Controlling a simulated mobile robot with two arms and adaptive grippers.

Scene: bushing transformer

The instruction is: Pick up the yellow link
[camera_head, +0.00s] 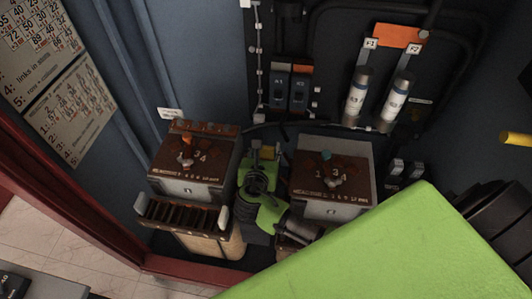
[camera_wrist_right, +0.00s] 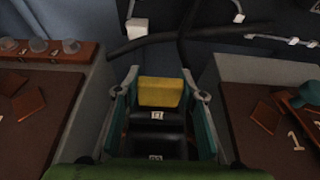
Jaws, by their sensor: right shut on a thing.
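The yellow link (camera_wrist_right: 161,92) is a small yellow block in the middle of the right wrist view, between the two fingers of my right gripper (camera_wrist_right: 160,95). The gripper is shut on it. A black part with a white label (camera_wrist_right: 157,115) lies just below the yellow block in that view; I cannot tell whether they touch. In the head view my right gripper (camera_head: 264,152) points into the gap between two brown-topped boxes, and only a small yellowish patch shows at its tips. My left gripper is not in view.
A left box (camera_head: 187,192) and a right box (camera_head: 334,209) with brown tops stand close on either side of the gripper. Black cables (camera_wrist_right: 150,43) run behind it. Two labelled cylinders (camera_head: 357,95) (camera_head: 396,102) and dark switches (camera_head: 289,88) are on the back panel.

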